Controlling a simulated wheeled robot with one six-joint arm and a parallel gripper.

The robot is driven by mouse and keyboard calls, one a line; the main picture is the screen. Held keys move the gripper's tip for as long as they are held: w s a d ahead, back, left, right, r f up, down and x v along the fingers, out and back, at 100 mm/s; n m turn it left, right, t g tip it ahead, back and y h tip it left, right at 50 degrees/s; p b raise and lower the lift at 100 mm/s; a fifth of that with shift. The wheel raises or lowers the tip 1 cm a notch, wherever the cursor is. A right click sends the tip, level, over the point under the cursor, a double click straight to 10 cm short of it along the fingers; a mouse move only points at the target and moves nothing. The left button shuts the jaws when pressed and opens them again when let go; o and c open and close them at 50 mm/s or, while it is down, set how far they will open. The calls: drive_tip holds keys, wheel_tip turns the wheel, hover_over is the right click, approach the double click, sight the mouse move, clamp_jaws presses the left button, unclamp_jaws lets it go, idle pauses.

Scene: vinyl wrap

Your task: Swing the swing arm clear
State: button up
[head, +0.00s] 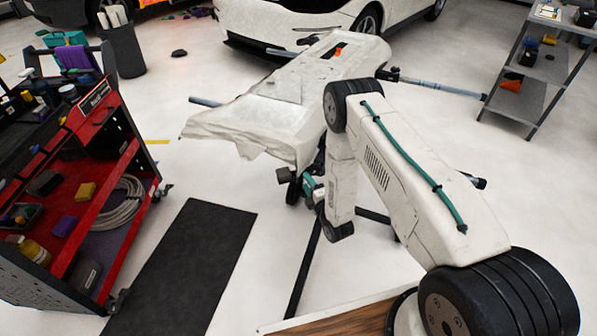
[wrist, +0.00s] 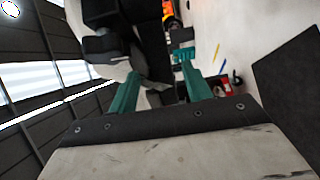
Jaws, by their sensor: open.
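A white film-draped panel (head: 290,95) lies on a dark-legged stand (head: 306,262) in the middle of the head view. Grey bars stick out from under it, one at the left (head: 205,102) and a longer one at the right (head: 440,87); I cannot tell which part is the swing arm. My gripper (head: 310,188) hangs beside the panel's near edge, partly hidden by my own arm. In the wrist view my gripper (wrist: 163,75) has its teal fingers apart. A dark block (wrist: 108,45) shows beyond the left finger; I cannot tell if they touch.
A red tool cart (head: 100,115) stands at the left, with a black mat (head: 190,265) on the floor beside it. A grey shelf rack (head: 525,95) stands at the right. A white car (head: 295,22) is behind the panel. Floor between mat and stand is clear.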

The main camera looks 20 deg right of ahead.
sight(299, 171)
drive_tip(key=x, duration=0.7)
drive_tip(key=shift+w+a, duration=0.1)
drive_tip(key=shift+w, duration=0.25)
